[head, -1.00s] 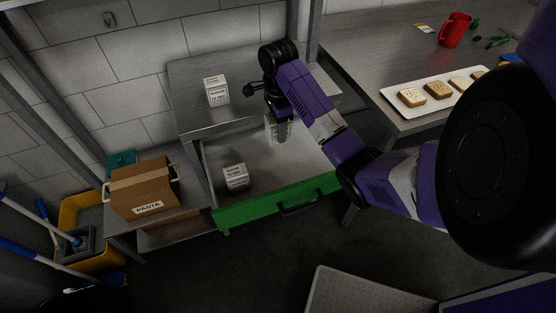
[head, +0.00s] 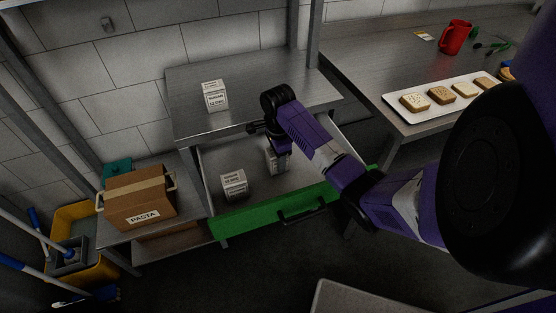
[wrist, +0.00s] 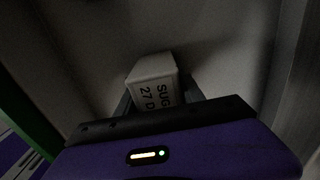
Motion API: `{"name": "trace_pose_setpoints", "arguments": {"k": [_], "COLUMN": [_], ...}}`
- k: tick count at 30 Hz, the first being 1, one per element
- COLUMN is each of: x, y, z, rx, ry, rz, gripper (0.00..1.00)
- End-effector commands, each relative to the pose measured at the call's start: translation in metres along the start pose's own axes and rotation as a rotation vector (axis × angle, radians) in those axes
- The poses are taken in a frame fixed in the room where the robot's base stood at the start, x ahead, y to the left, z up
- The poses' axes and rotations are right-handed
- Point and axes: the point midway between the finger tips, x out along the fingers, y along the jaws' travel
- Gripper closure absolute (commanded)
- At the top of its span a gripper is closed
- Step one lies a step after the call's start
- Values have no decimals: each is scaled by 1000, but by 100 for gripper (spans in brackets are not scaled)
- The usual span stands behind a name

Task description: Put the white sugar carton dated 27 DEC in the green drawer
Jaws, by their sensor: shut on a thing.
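The green drawer (head: 262,215) is pulled open below the steel table, its inside showing. My gripper (head: 277,158) reaches down into the drawer on its right side. It is shut on a white sugar carton (head: 271,163); in the wrist view this carton (wrist: 153,82) reads "SUG" and "27 D", the rest cut off by my gripper. I cannot tell whether its bottom touches the drawer floor. A second white sugar carton (head: 233,185) sits in the drawer to the left. A third sugar carton (head: 215,95), which seems to read 12 DEC, stands on the table above.
A brown PASTA box (head: 140,198) sits on a low shelf at left, by a yellow mop bucket (head: 97,270). The drawer's middle is free.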

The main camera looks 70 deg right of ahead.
Motion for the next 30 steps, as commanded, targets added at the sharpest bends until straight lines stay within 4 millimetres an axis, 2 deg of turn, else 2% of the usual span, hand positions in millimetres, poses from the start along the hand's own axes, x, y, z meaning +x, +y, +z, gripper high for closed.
{"name": "trace_pose_setpoints", "arguments": {"k": [9, 10, 13, 24, 30], "x": [2, 3, 2, 0, -24], "y": [0, 0, 0, 0, -1], "z": [0, 0, 0, 0, 1], "rx": [0, 0, 0, 0, -2], "ry": [-1, -1, 0, 0, -2], "rz": [0, 0, 0, -1, -5], "gripper": [100, 53, 33, 33, 33]}}
